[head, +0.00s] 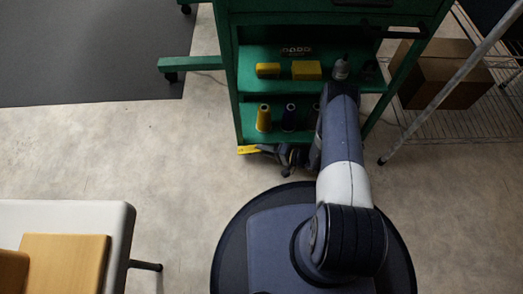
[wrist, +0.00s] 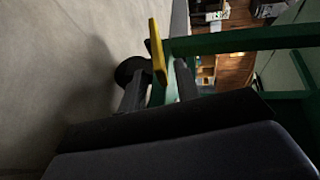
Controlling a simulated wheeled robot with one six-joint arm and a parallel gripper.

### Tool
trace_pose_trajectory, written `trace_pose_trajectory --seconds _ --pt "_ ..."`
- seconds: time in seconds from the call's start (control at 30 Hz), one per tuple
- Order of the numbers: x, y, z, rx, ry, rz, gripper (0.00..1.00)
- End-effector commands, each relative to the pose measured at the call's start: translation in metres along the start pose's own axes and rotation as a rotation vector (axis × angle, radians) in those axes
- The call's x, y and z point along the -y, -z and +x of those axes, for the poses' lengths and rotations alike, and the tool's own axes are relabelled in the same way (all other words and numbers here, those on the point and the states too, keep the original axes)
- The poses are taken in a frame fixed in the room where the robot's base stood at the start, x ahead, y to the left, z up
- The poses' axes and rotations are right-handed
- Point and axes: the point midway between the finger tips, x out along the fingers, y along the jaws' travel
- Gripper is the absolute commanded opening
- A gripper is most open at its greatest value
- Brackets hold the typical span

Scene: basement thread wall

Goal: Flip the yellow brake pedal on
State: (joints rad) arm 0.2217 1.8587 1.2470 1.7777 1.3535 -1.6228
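The yellow brake pedal (head: 248,150) juts out low at the front left foot of the green cart (head: 229,75). In the wrist view the pedal (wrist: 157,50) is a thin yellow plate seen nearly edge-on, beside a dark caster wheel (wrist: 130,69). My gripper (head: 272,151) is low in front of the cart, just right of the pedal. In the wrist view my two dark fingers (wrist: 160,80) are apart, with the lower part of the pedal showing between them. I cannot tell whether they touch it. The pedal's mount is partly hidden.
Thread spools, such as a yellow one (head: 264,117), and yellow boxes (head: 306,70) stand on the cart's shelves. A wire rack (head: 450,115) holding a cardboard box (head: 440,75) is at the right. A white table (head: 115,225) is at the lower left.

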Motion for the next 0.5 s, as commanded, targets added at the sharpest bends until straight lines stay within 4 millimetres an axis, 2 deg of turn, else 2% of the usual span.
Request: trace_pose_trajectory --seconds 0.2,0.5 --pt "-0.0002 -0.0001 0.0131 0.0 0.0 -0.001 0.31" --pt "0.0005 0.0 0.0138 0.0 0.0 0.0 0.29"
